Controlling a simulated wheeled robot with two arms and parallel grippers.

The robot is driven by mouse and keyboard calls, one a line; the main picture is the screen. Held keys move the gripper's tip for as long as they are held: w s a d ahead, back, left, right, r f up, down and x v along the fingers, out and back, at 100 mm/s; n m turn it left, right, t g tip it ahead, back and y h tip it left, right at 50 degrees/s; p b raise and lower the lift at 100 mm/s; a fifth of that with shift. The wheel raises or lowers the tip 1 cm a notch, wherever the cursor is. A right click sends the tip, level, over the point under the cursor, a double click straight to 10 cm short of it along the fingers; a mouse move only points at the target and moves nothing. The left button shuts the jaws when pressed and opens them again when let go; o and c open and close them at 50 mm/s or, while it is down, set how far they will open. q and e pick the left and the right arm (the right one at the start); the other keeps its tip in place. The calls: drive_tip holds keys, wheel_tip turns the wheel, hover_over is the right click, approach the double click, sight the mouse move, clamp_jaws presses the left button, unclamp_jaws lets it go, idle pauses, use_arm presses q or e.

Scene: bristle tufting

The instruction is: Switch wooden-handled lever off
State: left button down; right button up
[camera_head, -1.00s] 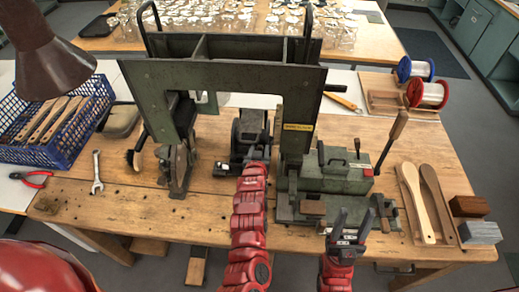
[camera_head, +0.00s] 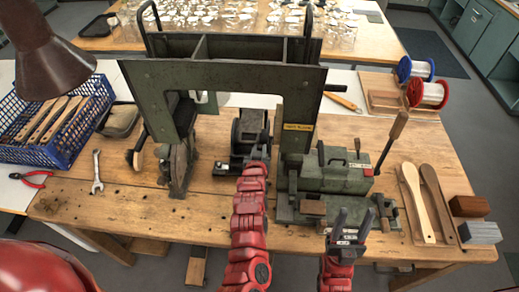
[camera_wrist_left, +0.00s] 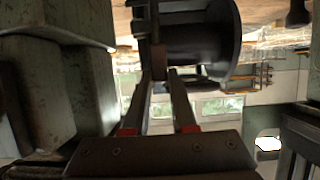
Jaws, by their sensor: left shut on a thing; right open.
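My left gripper (camera_wrist_left: 166,72) is shut on a small brown handle-like piece (camera_wrist_left: 159,54) in the left wrist view, with a dark spool-shaped part (camera_wrist_left: 200,42) just beyond. Whether this piece is the wooden handle of a lever is unclear. In the head view my red left arm reaches up to a small dark machine (camera_head: 250,128) under the green frame, and the fingertips are hard to make out there. A lever with a wooden handle (camera_head: 394,134) stands tilted at the right of the green machine box (camera_head: 335,178), apart from both grippers. My right gripper (camera_head: 351,228) is open and empty before that box.
A large green press frame (camera_head: 225,78) spans the bench (camera_head: 120,205). A blue basket (camera_head: 62,140) holding brush handles, a wrench (camera_head: 97,172) and red pliers (camera_head: 31,178) lie left. Wooden paddles (camera_head: 417,203), two blocks (camera_head: 481,232) and wire spools (camera_head: 427,93) stand right.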

idle(0.6)
use_arm(q)
drive_tip(key=s+t+b, duration=0.2)
drive_tip(key=b, duration=0.2)
drive_tip(key=s+f+t+b, duration=0.1)
drive_tip(key=s+t+b, duration=0.2)
drive_tip(key=b, duration=0.1)
drive_tip(key=shift+s+f+t+b, duration=0.2)
drive_tip(key=shift+s+t+b, duration=0.1)
drive_tip(key=shift+b, duration=0.05)
drive_tip(key=c, duration=0.7)
unclamp_jaws()
